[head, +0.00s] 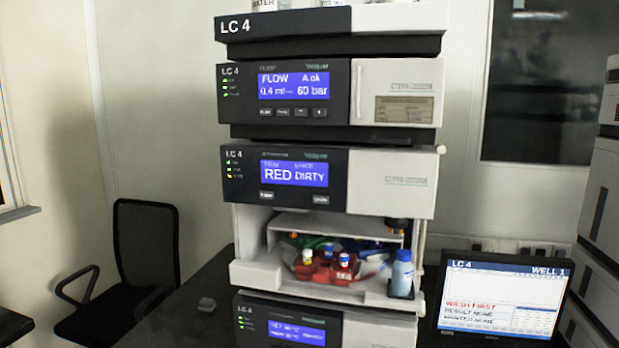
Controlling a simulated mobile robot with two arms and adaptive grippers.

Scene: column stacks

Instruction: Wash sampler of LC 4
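The LC 4 stack stands in the middle of the head view, with its solvent tray (283,25) on top. Its sampler (408,182) is the module whose blue screen (294,174) reads "RED" and "DIRTY". Two small buttons (266,195) sit below that screen; their labels are too small to read surely. The sampler's lower bay is open. A red rack (322,273) in it holds several small vials with blue, white and yellow parts. A light blue bottle (402,272) stands at the bay's right side. Neither of my grippers is in view.
The pump module (408,85) above shows flow and 60 bar. Another module (378,330) is below the bay. A monitor (503,298) at right reads "LC 4", "WELL 1" and "WASH FIRST". A black chair (146,245) stands left; another stack (600,190) is at the right edge.

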